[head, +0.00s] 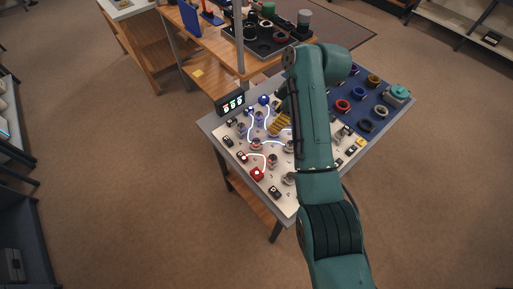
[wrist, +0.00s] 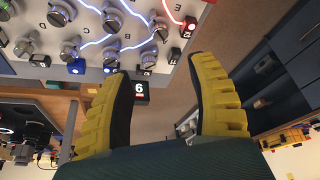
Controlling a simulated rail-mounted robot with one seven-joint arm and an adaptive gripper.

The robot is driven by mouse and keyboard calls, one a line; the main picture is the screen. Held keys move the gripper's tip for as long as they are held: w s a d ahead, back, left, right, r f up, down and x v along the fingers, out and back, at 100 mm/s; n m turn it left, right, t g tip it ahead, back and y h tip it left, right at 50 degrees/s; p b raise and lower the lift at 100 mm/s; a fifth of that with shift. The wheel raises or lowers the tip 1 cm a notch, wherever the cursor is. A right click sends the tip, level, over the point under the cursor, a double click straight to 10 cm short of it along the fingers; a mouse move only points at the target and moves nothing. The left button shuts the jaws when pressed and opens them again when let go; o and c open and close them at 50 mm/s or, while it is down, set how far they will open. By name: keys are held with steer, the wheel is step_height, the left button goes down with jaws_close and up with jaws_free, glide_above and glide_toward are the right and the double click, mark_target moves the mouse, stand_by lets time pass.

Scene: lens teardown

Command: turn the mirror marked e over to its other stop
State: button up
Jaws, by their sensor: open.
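The mirror board (head: 289,207) is a pale panel with several round mirror mounts, small letters and glowing light paths. In the wrist view the board (wrist: 120,68) fills the upper left, with round mounts such as one at the top (wrist: 112,20) and others beside it. The letters are small and turned, so I cannot tell surely which mount is e. My gripper (wrist: 160,68) has two yellow ribbed fingers with dark pads, spread apart with nothing between them. In the head view my gripper (head: 280,122) is over the board, and my arm hides the board's right part.
A blue block (head: 263,100) and a red block (head: 257,174) sit on the board. A dark display (head: 232,104) with lit digits stands at its back edge. A blue mat (head: 366,117) with several rings lies to the right. A wooden bench (head: 205,55) stands behind.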

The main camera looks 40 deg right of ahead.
mark_target(257, 141)
steer(key=b+x, duration=0.4)
steer(key=x, duration=1.2)
steer(key=shift+w+a, duration=0.1)
steer(key=shift+a, duration=0.05)
steer(key=shift+r, duration=0.1)
jaws_close()
